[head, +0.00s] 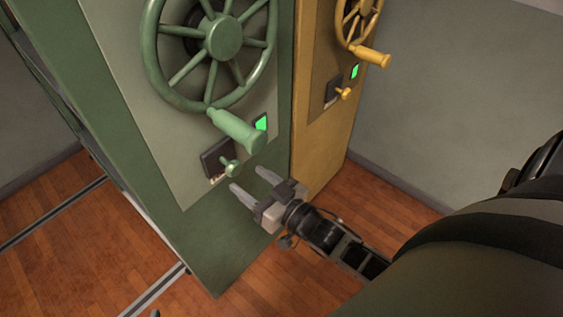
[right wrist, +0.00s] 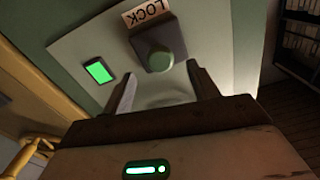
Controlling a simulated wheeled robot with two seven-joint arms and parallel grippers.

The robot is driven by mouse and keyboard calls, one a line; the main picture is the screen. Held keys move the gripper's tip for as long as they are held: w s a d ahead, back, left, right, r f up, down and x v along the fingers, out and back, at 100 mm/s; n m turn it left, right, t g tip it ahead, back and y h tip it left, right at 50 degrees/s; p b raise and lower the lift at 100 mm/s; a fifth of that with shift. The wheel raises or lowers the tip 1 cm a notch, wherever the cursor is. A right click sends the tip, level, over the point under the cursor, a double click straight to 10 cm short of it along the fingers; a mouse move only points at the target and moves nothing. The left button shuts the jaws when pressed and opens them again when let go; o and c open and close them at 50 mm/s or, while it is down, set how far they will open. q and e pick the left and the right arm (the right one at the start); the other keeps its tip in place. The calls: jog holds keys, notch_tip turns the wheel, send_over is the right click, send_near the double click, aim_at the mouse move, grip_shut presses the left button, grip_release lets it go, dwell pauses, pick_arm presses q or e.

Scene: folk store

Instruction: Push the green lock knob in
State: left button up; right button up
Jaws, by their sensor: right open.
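The green lock knob (head: 230,168) sticks out from a dark square plate (head: 217,158) low on the green cabinet's grey panel in the head view. In the right wrist view the round green knob (right wrist: 155,60) sits on its dark plate, beside a "LOCK" label (right wrist: 147,11). My right gripper (head: 249,180) is open, its two fingers apart and pointing toward the panel just below and right of the knob. In the right wrist view my gripper's fingers (right wrist: 162,83) stand on either side below the knob, with nothing seen between them. My left gripper is not in view.
A large green handwheel (head: 223,38) with a protruding handle (head: 237,130) is just above the knob. A lit green indicator (head: 261,123) is beside it. A yellow cabinet (head: 318,135) with its own wheel and knob (head: 344,93) stands to the right. Wooden floor (head: 330,215) lies below.

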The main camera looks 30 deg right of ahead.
jog(key=v, duration=0.9)
dwell(0.5)
jog(key=s+a+f+n+g+h, duration=0.1)
jog(key=s+a+f+g, duration=0.2)
jog(key=a+f+g, duration=0.2)
jog(key=shift+s+a+f+g, duration=0.15)
jog(key=shift+s+a+g, duration=0.05)
jog(key=shift+a+g, duration=0.65)
